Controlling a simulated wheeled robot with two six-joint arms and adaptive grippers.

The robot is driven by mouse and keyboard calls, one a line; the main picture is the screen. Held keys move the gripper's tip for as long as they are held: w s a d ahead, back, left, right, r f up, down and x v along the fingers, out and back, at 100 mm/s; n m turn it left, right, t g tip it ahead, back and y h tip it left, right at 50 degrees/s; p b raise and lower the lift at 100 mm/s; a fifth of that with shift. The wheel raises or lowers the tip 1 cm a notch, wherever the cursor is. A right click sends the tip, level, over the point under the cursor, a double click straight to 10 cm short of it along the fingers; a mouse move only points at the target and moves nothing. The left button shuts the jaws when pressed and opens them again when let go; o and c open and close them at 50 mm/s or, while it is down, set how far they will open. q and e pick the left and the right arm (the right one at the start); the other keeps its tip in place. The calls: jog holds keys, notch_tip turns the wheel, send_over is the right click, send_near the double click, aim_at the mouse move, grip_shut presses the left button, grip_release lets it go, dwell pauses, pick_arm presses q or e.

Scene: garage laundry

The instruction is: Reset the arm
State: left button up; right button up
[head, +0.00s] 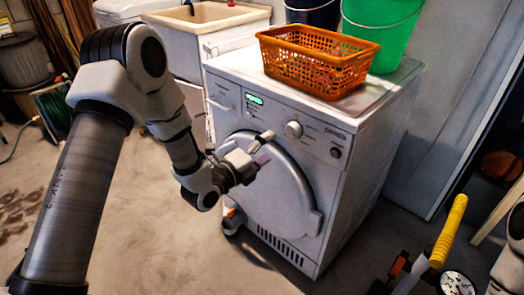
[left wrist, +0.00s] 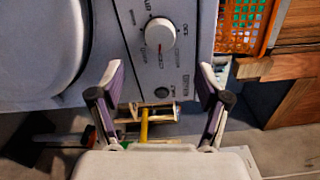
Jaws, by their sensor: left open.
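My left arm comes in from the left in the head view, bent at the elbow. My left gripper (head: 264,148) is open and empty in front of the upper part of the washing machine's round door (head: 282,190). In the left wrist view the two fingers of the left gripper (left wrist: 161,72) stand wide apart with nothing between them. Beyond them are the machine's white dial (left wrist: 160,32) and a small dark round button (left wrist: 161,92). I cannot tell whether the fingers touch the machine. My right gripper does not show.
The white washing machine (head: 345,195) stands close ahead. An orange basket (head: 315,68) and a green bucket (head: 383,35) are on top of it. A sink (head: 205,17) is behind left. A yellow-handled tool (head: 450,230) with a gauge is at lower right. Floor at left front is clear.

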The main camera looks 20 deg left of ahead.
pick_arm(q)
jog(key=shift+v, duration=1.05)
